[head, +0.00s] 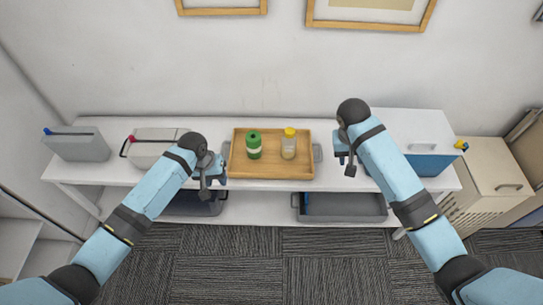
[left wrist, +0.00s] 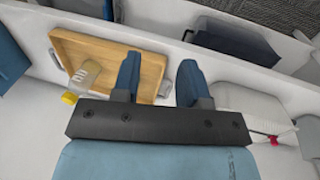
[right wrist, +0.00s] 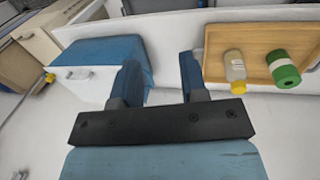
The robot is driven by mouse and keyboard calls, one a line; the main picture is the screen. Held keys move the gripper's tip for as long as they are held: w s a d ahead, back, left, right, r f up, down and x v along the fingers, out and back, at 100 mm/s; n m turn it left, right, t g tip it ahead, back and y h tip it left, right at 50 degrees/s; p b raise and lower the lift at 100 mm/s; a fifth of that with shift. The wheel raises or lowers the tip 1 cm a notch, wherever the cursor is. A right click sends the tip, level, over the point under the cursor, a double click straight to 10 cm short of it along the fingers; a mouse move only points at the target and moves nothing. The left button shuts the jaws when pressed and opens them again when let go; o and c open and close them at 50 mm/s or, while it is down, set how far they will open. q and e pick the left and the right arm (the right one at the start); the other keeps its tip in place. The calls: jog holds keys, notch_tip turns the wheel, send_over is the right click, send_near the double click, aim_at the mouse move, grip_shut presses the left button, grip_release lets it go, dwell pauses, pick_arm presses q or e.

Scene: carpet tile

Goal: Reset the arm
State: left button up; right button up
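My left gripper (head: 208,173) is left of the wooden tray, over the white shelf. In the left wrist view its blue fingers (left wrist: 160,82) stand apart with nothing between them. My right gripper (head: 347,152) is right of the tray, above the shelf. In the right wrist view its fingers (right wrist: 158,82) are apart and empty. The wooden tray (head: 272,172) lies on the shelf between the two grippers. On it stand a green container (head: 254,145) and a clear jar with a yellow lid (head: 289,145). Both grippers are clear of these containers.
A white shelf (head: 110,180) runs along the wall. A blue-and-white box (head: 428,160) is at right. Grey bins (head: 340,208) sit on the lower level. A beige cabinet (head: 492,180) stands far right.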

jog(key=shift+a+r, duration=0.15)
jog(key=shift+r, duration=0.55)
pick_arm(q)
jog(key=s+d+f+m+t+h, duration=0.1)
jog(key=s+f+t, duration=0.15)
jog(key=s, duration=0.35)
jog(key=s+d+f+t+h, duration=0.1)
jog(key=s+f+t, duration=0.15)
jog(key=s, duration=0.45)
pick_arm(e)
jog(key=s+a+f+n+t+y, duration=0.1)
jog(key=s+a+f+t+y, duration=0.15)
jog(key=s+f, duration=0.35)
jog(key=s+a+f+n+t+y, duration=0.1)
jog(key=s+f+t+y, duration=0.15)
jog(key=s+f, duration=0.4)
pick_arm(q)
jog(key=s+a+r+t, duration=0.2)
jog(key=s+t, duration=0.1)
jog(key=s, duration=0.2)
jog(key=s+a+r+m+t+y, duration=0.1)
jog(key=s+a+r+t, duration=0.2)
jog(key=s, duration=0.2)
jog(key=shift+s+r+m, duration=0.2)
jog(key=shift+m, duration=0.1)
pick_arm(e)
jog(key=s+d+r+n+t, duration=0.1)
jog(key=s+t, duration=0.5)
jog(key=s, duration=0.5)
jog(key=shift+s+d, duration=0.25)
